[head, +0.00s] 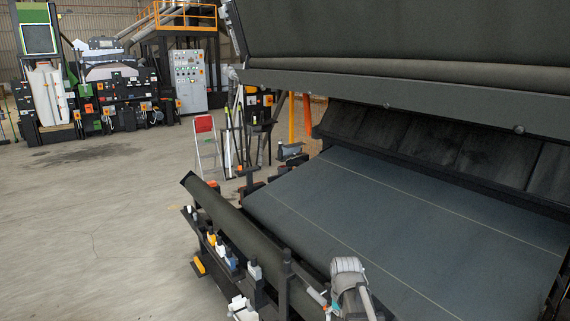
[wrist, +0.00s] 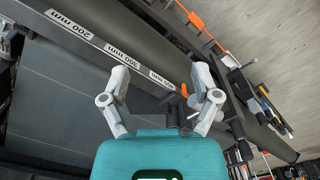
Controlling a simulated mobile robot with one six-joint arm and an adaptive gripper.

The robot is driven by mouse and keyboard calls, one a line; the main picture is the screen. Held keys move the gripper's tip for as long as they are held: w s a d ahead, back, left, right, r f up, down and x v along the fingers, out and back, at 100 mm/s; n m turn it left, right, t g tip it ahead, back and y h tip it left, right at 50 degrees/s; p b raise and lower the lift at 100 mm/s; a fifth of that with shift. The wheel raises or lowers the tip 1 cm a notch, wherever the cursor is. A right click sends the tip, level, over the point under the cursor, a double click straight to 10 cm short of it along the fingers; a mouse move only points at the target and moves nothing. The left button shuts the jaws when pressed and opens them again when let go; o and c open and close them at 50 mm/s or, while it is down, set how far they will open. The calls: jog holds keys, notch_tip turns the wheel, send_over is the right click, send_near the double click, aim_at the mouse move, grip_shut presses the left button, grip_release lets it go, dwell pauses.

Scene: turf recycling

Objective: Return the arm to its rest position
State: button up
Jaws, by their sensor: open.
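My gripper (wrist: 161,80) shows in the wrist view with its two grey fingers spread apart and nothing between them. Its teal body fills the bottom of that view. In the head view, a grey-white part of my arm (head: 350,282) stands at the bottom, in front of the dark belt. The gripper's fingers are not clear in the head view.
A wide dark belt (head: 415,225) slopes under a large overhead housing (head: 410,40) at right. A long dark roller (head: 250,240) runs along its near side, with several small tools (head: 222,248) beside it. A control cabinet (head: 188,80) stands behind. Concrete floor (head: 90,220) is open at left.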

jog(key=s+f+n+b, duration=0.2)
jog(key=s+f, duration=0.1)
jog(key=s, duration=0.6)
jog(key=shift+d+f, duration=0.15)
jog(key=shift+d, duration=0.25)
